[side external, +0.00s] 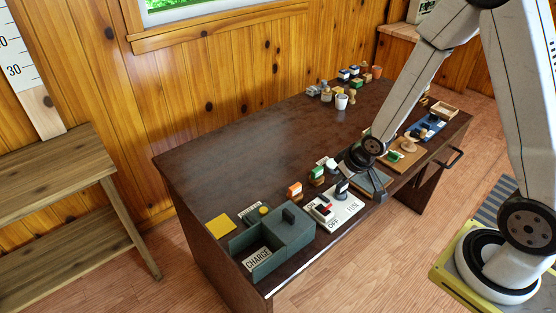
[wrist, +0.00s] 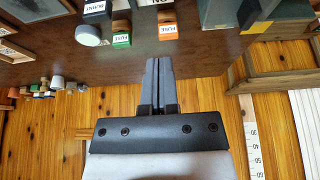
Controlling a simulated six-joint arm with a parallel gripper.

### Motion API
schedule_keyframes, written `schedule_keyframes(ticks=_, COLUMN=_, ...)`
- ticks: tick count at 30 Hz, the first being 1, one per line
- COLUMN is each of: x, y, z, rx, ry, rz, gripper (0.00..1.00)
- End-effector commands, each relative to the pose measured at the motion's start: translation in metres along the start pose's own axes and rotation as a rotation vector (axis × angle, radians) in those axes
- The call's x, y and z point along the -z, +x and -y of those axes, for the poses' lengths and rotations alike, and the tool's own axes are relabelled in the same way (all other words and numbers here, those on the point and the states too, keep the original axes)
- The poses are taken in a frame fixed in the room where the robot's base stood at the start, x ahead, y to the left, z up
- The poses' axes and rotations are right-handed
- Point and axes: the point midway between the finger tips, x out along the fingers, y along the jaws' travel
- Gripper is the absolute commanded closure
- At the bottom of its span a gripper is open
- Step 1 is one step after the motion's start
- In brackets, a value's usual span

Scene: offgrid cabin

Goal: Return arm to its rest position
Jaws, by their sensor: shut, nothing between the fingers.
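I cannot tell from the side view whether the fingertips touch the panel. My arm reaches in from the right, bent downward.
A grey-green box (side external: 283,240) with a CHARGE label and an orange block (side external: 294,191) and a green block (side external: 316,175) stand near the gripper. Brown and blue trays (side external: 426,128) lie to the right, small items (side external: 341,101) at the back. The table's left middle is clear.

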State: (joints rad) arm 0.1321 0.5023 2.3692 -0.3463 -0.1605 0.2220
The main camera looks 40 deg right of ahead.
Motion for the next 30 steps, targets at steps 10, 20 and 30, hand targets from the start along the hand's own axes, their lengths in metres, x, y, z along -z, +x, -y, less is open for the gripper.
schedule_keyframes(ticks=10, x=0.000, y=-0.002, z=0.000, rx=-0.003, ry=-0.001, rz=0.002, gripper=1.00)
schedule_keyframes(ticks=20, x=-0.003, y=-0.038, z=0.008, rx=-0.031, ry=-0.003, rz=0.048, gripper=1.00)
schedule_keyframes(ticks=30, x=-0.024, y=-0.098, z=0.028, rx=-0.025, ry=-0.001, rz=0.145, gripper=1.00)
